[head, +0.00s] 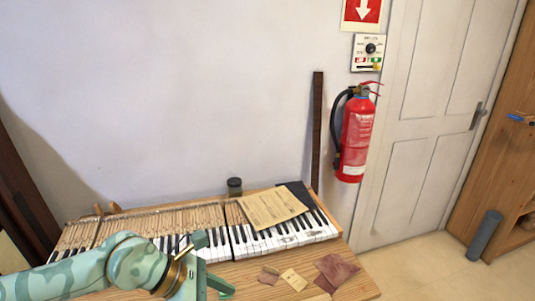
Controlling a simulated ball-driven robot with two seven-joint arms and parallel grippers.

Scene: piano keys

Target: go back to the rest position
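A row of piano keys (292,236) lies on a wooden table (258,279) against the wall. The keys are white and black on the right, with bare wooden key parts (165,223) on the left. My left arm comes in from the lower left over the table's front. My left gripper (207,272) is in front of the keys, near the middle of the table. Its fingers are seen too poorly to tell how far apart they are, and I see nothing held in it. The arm hides part of the left keys. My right gripper is not in the view.
A tan paper booklet (270,208) lies on the keys, and a dark jar (234,186) stands behind them. Paper and brown cloth scraps (336,270) lie at the table's front right. A red extinguisher (356,137) hangs beside the door (425,110).

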